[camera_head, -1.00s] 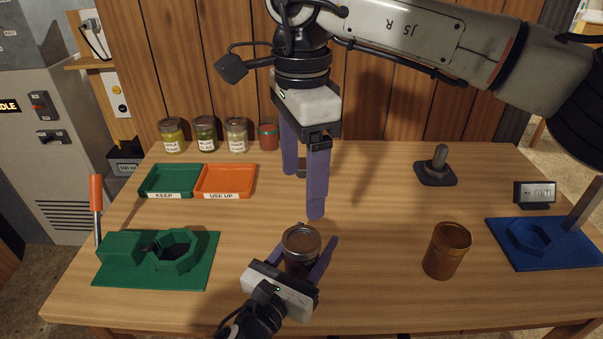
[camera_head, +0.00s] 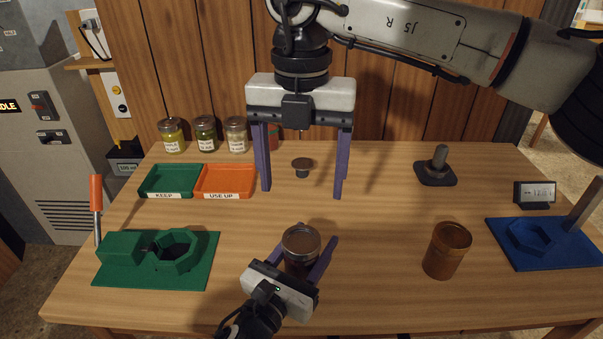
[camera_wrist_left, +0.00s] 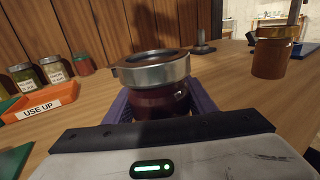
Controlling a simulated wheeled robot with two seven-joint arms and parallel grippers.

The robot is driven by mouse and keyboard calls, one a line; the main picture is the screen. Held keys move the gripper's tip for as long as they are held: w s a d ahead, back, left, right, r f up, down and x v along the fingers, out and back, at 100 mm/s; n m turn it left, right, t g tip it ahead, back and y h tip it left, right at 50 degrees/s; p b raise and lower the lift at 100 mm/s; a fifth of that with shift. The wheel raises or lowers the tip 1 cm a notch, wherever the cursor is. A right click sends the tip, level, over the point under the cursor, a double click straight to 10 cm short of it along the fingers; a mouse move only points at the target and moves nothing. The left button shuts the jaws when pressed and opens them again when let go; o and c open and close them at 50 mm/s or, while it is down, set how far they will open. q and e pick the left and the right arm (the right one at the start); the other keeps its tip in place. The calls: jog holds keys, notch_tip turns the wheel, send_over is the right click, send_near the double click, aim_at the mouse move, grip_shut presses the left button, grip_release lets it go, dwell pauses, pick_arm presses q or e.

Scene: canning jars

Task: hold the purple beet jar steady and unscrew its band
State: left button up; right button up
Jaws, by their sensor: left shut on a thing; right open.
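The purple beet jar (camera_head: 301,262) stands upright on the table, dark with a metal band (camera_head: 301,241) around its top. In the left wrist view the jar (camera_wrist_left: 160,101) is dark purple-red and the silvery band (camera_wrist_left: 152,70) is on it. My left gripper (camera_head: 312,255) is shut on the jar's body, below the band, one finger on each side. My right gripper (camera_head: 302,193) points down above the table, behind and higher than the jar. It is open and empty, its fingers wide apart and clear of the band.
A brown jar (camera_head: 447,251) stands to the right. A green fixture (camera_head: 158,259) is at left, a blue one (camera_head: 544,243) at right. Green (camera_head: 170,181) and orange (camera_head: 226,181) trays, several jars and a small dark knob-like object (camera_head: 302,166) lie behind. Table between beet jar and brown jar is clear.

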aim_at(301, 240)
notch_tip(301, 240, down, 12)
jog(key=shift+f+m, duration=0.1)
jog(key=shift+m, duration=0.9)
jog(key=c, duration=1.2)
jog(key=n, duration=0.4)
jog(key=shift+n, duration=0.3)
